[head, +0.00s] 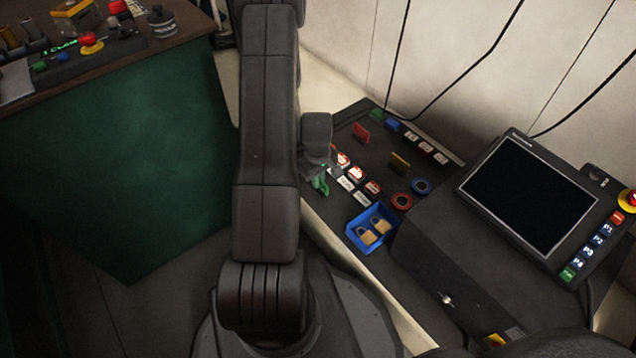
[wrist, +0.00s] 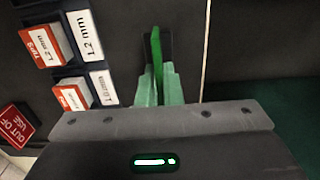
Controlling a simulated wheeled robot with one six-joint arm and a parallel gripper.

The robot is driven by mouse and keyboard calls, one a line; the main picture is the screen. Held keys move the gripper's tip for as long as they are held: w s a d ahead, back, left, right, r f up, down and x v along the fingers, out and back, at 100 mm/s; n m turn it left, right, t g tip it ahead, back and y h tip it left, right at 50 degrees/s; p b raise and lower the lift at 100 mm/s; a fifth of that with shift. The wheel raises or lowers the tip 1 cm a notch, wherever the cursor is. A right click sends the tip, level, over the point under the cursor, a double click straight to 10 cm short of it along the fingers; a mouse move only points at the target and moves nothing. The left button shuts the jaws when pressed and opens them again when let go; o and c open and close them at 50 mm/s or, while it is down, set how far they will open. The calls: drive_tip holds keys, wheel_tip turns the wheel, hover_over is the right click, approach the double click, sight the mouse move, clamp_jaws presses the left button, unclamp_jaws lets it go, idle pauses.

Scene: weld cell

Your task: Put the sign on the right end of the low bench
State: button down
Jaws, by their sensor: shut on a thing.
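A thin green sign (wrist: 157,62) stands edge-on between the pale green fingers of my gripper (wrist: 158,85) in the wrist view. The fingers are shut on it, and its face cannot be read. A dark foot or slot shows at its far side; I cannot tell whether it touches the surface below. In the head view my gripper (head: 320,182) is over the left edge of the low bench (head: 382,147), partly hidden by my arm. A red sign (head: 361,132) and a yellow sign (head: 400,162) stand on the bench.
Several red-and-white tip boxes (head: 357,172) with labels lie close right of my gripper. A blue tray (head: 366,246) with padlocks, two rings (head: 402,201) and a large screen (head: 528,195) occupy the right side. A green-sided workbench (head: 120,160) is at left.

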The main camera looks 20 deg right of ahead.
drive_tip(key=shift+f, duration=0.3)
drive_tip(key=shift+f, duration=0.1)
drive_tip(key=shift+f, duration=0.2)
drive_tip(key=c, duration=1.6)
unclamp_jaws()
drive_tip(key=shift+r, duration=0.1)
drive_tip(key=shift+r, duration=0.1)
wheel_tip(320, 180, up, 12)
drive_tip(key=p, duration=0.4)
drive_tip(key=shift+r, duration=0.1)
